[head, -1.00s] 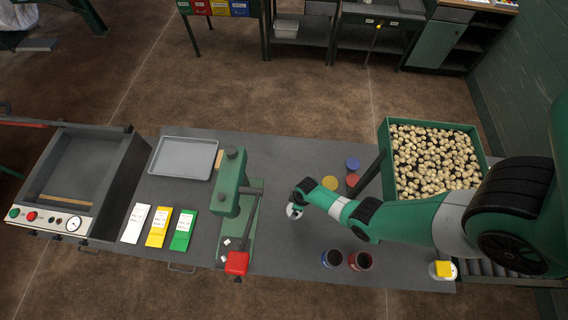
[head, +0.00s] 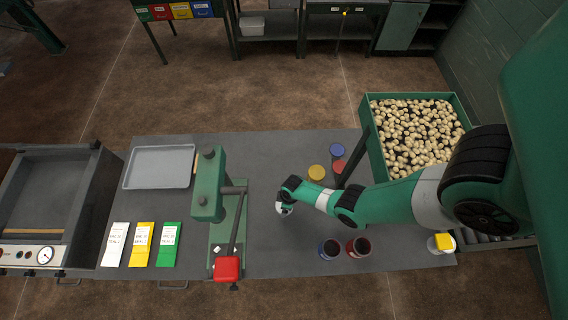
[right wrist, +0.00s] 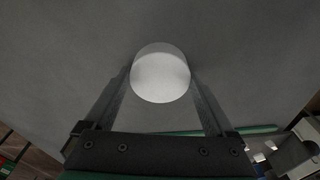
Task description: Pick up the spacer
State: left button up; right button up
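The spacer (right wrist: 160,75) is a short white cylinder, seen between my right fingertips in the right wrist view. In the head view a small pale patch of it (head: 284,210) shows below my right gripper (head: 286,197), over the middle of the grey table. My right gripper (right wrist: 160,78) has one finger on each side of the spacer, with hardly any gap visible. I cannot tell whether the fingers press on it, or whether it rests on the table. My left gripper is not in view.
Yellow (head: 317,172), red (head: 338,166) and blue (head: 337,150) discs lie behind.

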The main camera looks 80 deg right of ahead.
jog(key=c, duration=0.8)
jog(key=shift+c, duration=0.2)
jog(key=shift+r, duration=0.15)
